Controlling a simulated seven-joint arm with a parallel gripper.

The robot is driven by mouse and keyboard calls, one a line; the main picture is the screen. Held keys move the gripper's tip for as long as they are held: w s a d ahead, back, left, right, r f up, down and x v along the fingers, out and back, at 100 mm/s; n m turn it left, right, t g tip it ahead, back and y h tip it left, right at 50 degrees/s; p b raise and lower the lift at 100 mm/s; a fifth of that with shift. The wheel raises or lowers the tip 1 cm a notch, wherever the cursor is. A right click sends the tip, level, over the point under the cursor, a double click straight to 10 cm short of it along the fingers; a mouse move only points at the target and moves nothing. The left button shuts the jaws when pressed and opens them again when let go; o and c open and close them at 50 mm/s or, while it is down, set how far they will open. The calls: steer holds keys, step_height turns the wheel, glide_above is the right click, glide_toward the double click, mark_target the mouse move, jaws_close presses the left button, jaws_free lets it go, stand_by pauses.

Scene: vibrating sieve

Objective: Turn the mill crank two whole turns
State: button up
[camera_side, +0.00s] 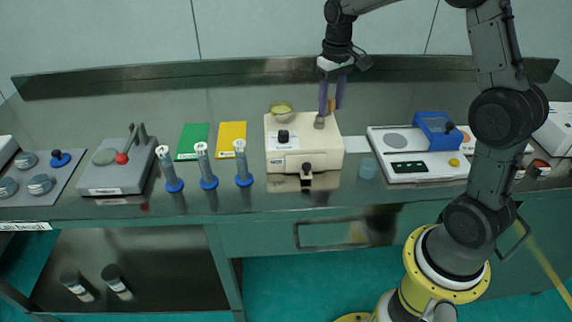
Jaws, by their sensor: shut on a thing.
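The mill appears to be the cream box (278,158) on the middle of the steel bench, with a small bowl (281,114) and a black knob (283,137) on it. My gripper (330,108) points down over the box's right part. Its purple fingers are shut around a small orange-brown grip (332,104), which looks like the crank handle. A grey round hub (319,123) shows just below the fingers on the box top. The crank arm is mostly hidden by the fingers.
Left of the box stand several clear tubes on blue bases (209,182), green (193,141) and yellow (232,137) pads, and a grey device with a red knob (117,178). A white balance (408,175) with a blue box (437,131) stands to the right. A raised ledge (220,72) runs behind.

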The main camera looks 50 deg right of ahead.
steer(key=o, duration=0.6)
steer(key=shift+s+d+f, duration=0.25)
steer(key=shift+f, duration=0.4)
steer(key=shift+c, duration=0.2)
steer(key=shift+w+a+r, duration=0.1)
steer(key=shift+a+r, duration=0.05)
steer(key=shift+r, duration=0.2)
jaws_close()
